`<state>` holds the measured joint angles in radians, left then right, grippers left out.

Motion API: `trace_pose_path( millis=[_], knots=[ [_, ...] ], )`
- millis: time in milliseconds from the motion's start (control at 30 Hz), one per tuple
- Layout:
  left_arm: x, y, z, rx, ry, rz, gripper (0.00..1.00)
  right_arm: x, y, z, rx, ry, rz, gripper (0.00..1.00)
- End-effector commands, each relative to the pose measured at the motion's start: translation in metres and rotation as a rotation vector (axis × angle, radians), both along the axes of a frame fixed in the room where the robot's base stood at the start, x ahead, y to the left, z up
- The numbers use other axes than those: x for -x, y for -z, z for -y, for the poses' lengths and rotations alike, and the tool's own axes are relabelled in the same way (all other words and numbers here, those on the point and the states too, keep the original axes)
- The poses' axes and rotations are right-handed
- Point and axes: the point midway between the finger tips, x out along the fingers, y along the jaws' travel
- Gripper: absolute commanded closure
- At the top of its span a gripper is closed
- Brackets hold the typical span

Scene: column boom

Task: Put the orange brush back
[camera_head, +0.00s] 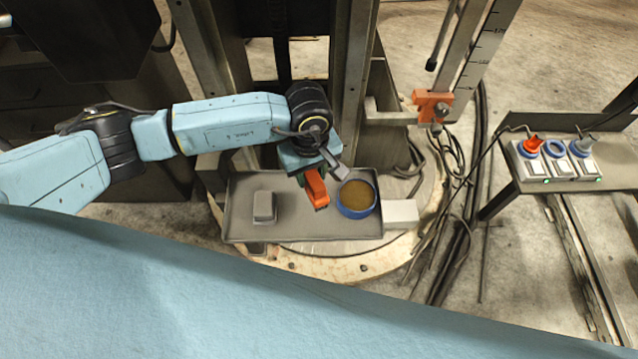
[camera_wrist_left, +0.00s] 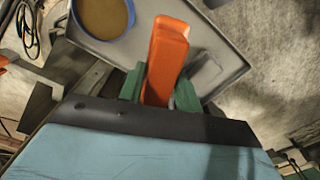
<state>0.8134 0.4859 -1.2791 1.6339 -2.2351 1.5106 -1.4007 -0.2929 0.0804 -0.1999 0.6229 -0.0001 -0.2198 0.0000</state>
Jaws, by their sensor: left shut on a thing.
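My left gripper (camera_head: 310,178) is over the grey tray (camera_head: 290,231), and its jaws are shut on the orange brush (camera_head: 317,190). In the left wrist view the orange brush (camera_wrist_left: 168,48) sits between the green fingers (camera_wrist_left: 159,88), its far end pointing away over the tray (camera_wrist_left: 225,45). The brush looks raised above the tray, just left of a blue-rimmed bowl (camera_head: 357,197) with brown contents. I cannot tell the exact gap below it. The brush's lower end by the fingers is partly hidden. My right gripper is not in view.
A grey block (camera_head: 264,207) lies in the tray's left part. A pale box (camera_head: 400,214) adjoins the tray's right end. Metal column posts (camera_head: 352,80) rise behind.

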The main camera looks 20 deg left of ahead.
Motion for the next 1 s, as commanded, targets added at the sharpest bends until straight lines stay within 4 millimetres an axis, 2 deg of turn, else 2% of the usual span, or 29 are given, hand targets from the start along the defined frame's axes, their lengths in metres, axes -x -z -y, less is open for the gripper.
trace_pose_path(
  millis=[167,300,467,700,1000],
  knots=[
    [0.001,0.021,0.0,-0.001,-0.001,-0.005,1.0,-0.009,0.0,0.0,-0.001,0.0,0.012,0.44],
    [0.001,0.047,0.0,-0.001,-0.001,-0.005,1.0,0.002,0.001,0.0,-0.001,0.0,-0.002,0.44],
    [0.001,0.063,0.001,0.001,0.0,-0.001,1.0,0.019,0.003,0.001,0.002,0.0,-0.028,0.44],
    [0.001,0.095,0.0,0.0,-0.001,-0.002,1.0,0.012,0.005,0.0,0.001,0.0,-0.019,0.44],
    [0.0,0.1,0.0,0.001,0.0,0.001,1.0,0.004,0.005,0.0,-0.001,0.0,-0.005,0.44]
  ],
)
